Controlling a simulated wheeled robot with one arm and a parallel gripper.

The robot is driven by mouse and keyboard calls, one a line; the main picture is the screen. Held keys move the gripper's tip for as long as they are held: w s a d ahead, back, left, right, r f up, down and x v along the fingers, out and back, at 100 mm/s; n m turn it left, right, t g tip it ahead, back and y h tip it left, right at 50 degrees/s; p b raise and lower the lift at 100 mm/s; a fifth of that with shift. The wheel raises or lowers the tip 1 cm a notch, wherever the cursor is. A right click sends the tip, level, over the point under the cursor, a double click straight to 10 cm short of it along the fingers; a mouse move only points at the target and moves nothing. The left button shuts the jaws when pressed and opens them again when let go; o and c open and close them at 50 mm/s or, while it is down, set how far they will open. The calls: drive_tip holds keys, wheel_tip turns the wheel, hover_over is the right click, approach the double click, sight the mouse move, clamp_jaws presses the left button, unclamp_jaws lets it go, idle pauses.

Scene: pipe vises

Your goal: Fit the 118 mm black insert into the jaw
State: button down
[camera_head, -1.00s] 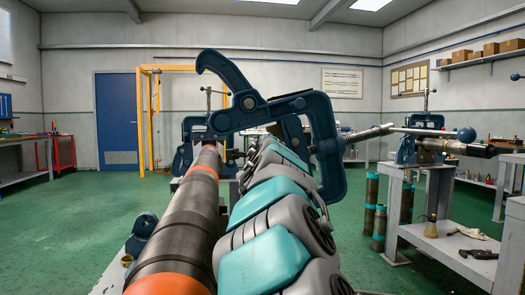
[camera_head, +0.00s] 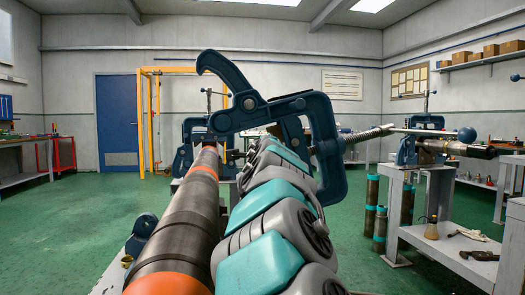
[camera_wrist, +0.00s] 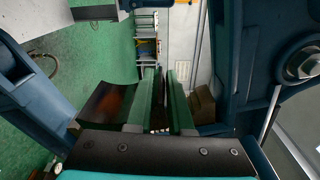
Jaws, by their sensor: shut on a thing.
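A large dark blue pipe vise (camera_head: 325,150) stands open at the middle of the head view, its hooked upper arm (camera_head: 222,75) swung up. In the wrist view its blue frame (camera_wrist: 262,50) shows on both sides of my gripper (camera_wrist: 162,85). My gripper has two green fingers close together and is shut on a dark curved piece, apparently the black insert (camera_wrist: 106,103), which shows to the left of the fingers. Its grip area is mostly hidden by the fingers. In the head view my gripper is hidden behind my arm and the vise. I cannot tell whether the insert touches the jaw.
A long dark pipe with orange bands (camera_head: 172,240) runs toward the vise, left of my arm and close to it. A second vise (camera_head: 422,145) stands on a grey bench (camera_head: 420,240) at right. Green floor (camera_head: 60,230) is open at left.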

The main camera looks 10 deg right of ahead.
drive_tip(key=shift+d+r+b, duration=0.2)
drive_tip(key=shift+d+b, duration=0.1)
drive_tip(key=shift+d, duration=0.4)
drive_tip(key=shift+d+r+b, duration=0.15)
drive_tip(key=shift+d+b, duration=0.1)
drive_tip(key=shift+d, duration=0.45)
idle(0.8)
drive_tip(key=c, duration=0.7)
unclamp_jaws()
drive_tip(key=shift+c, duration=0.2)
drive_tip(key=s+b, duration=0.2)
drive_tip(key=s, duration=0.5)
drive_tip(key=shift+s+a+b, duration=0.3)
drive_tip(key=shift+s+b, duration=0.1)
drive_tip(key=shift+r, duration=0.1)
